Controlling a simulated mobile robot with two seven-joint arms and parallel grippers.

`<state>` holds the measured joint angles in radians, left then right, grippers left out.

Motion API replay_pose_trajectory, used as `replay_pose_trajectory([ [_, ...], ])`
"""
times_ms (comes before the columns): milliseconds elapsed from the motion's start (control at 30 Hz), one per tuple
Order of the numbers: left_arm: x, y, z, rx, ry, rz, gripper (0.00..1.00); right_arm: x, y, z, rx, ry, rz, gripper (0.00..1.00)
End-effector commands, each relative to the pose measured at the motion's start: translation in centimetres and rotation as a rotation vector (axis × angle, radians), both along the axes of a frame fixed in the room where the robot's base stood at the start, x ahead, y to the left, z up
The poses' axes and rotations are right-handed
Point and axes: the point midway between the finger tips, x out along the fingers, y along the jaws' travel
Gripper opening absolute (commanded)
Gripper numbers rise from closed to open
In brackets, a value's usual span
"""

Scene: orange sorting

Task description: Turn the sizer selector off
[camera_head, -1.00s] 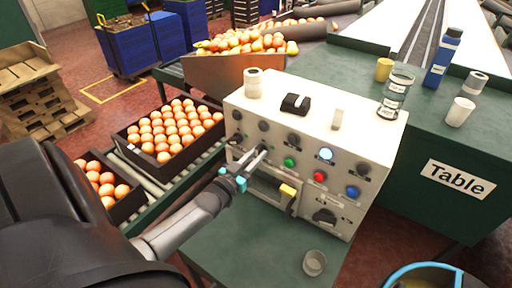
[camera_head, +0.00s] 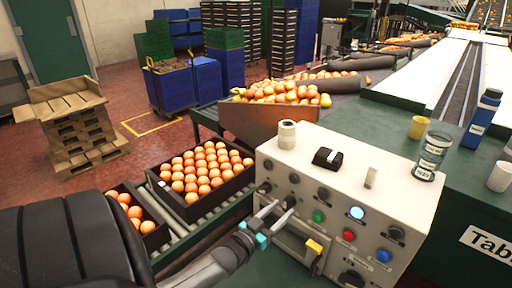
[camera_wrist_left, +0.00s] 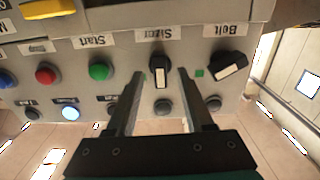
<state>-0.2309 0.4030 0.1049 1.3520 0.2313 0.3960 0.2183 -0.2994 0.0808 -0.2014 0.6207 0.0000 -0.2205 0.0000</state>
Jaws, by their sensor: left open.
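The white control box (camera_head: 345,192) stands on the green table with its knobs and buttons facing me. The sizer selector (camera_wrist_left: 160,70) is a black knob with a pale pointer, under the upside-down "Sizer" label in the left wrist view. Its pointer runs up and down in that picture. My left gripper (camera_wrist_left: 160,78) is open, one finger on each side of the knob; I cannot tell whether they touch it. In the head view the left gripper (camera_head: 280,208) reaches the panel's left part and partly hides the selector. My right gripper is not in view.
The belt selector (camera_wrist_left: 229,68), tilted, is close beside the right finger. The green start button (camera_wrist_left: 101,71) and red button (camera_wrist_left: 46,75) are on the other side. A yellow handle (camera_head: 315,246) sticks out below. An orange crate (camera_head: 207,207) stands on rollers left of the box.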

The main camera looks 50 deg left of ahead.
Motion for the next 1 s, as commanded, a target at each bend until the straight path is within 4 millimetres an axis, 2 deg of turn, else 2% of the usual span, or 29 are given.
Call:
replay_pose_trajectory([
  [400,-8.1,-0.9,0.0,-0.001,0.004,0.001,0.53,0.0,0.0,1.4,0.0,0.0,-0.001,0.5],
  [600,-11.2,-1.2,0.0,-0.001,0.003,0.001,0.53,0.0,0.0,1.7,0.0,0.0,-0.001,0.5],
  [800,-12.7,-1.4,0.0,-0.001,0.001,0.001,0.53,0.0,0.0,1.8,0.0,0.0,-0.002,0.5],
  [1000,-12.9,-1.4,0.0,-0.001,0.001,0.001,0.53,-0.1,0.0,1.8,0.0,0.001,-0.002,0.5],
])
